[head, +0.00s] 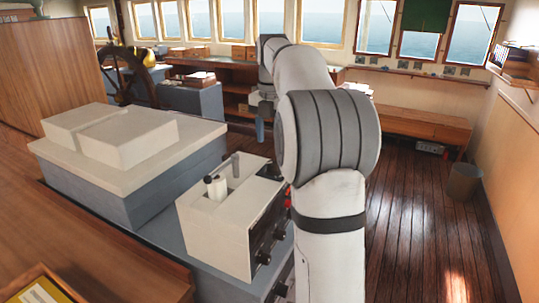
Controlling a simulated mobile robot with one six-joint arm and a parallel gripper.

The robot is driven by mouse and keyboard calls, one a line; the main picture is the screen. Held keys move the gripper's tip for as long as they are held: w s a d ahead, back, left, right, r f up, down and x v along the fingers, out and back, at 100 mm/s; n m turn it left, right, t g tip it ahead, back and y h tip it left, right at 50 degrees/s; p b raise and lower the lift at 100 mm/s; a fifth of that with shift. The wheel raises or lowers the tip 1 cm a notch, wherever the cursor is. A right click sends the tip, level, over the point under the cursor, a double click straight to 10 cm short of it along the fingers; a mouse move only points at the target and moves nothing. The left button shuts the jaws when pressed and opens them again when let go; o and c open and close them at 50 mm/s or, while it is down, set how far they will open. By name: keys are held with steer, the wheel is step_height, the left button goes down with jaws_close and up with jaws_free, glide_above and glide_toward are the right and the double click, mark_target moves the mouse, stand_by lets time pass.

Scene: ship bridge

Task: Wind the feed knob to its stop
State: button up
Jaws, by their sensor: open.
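A cream box-shaped unit (215,235) stands on a blue-grey base in the lower middle of the head view. Its dark side panel faces right and carries several dark round knobs, one of them low near the front edge (263,258). I cannot tell which one is the feed knob, or how far it is turned. Something small and red (288,198) shows at the panel's right, partly behind my arm. My arm rises in front of the panel and bends away toward the windows.
A white cylinder (216,187) and a grey lever stand in the unit's top recess. A blue-grey console with pale covers (128,138) is to the left, a ship's wheel (128,72) behind it. Open wooden floor (425,215) lies right of my arm, with a bin (464,183) by the wall.

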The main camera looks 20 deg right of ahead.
mark_target(273, 162)
step_height(273, 162, down, 8)
steer(key=shift+r, duration=0.25)
steer(key=c, duration=0.9)
steer(key=shift+d, duration=0.15)
steer(key=shift+c, duration=0.4)
steer(key=shift+r, duration=0.1)
